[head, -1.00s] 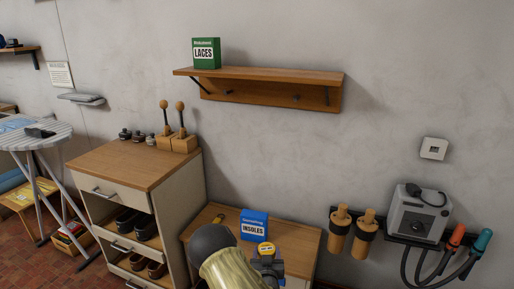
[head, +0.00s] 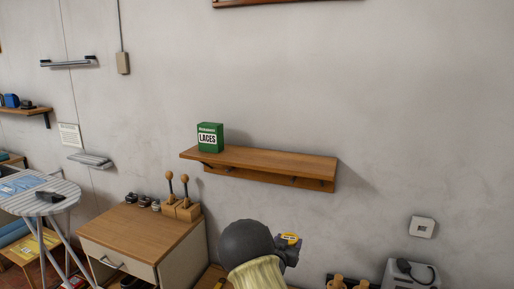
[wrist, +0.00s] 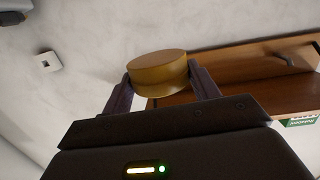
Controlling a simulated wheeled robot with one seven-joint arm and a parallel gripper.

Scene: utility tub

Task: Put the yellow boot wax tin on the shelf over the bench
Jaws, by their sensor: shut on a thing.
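The yellow boot wax tin (wrist: 158,73) is held between the two fingers of my gripper (wrist: 160,84) in the wrist view. In the head view a yellow bit of the tin (head: 290,238) shows at my gripper (head: 291,243), beside the dark round joint of my arm. The wooden shelf (head: 270,163) is on the wall, above and behind my gripper in the head view. In the wrist view the shelf (wrist: 235,80) lies beyond the tin and to the right.
A green laces box (head: 209,138) stands at the shelf's left end; the rest of the shelf top looks clear. A cabinet (head: 140,235) with wooden boot stretchers (head: 185,198) stands lower left. A wall switch (head: 423,227) is at right.

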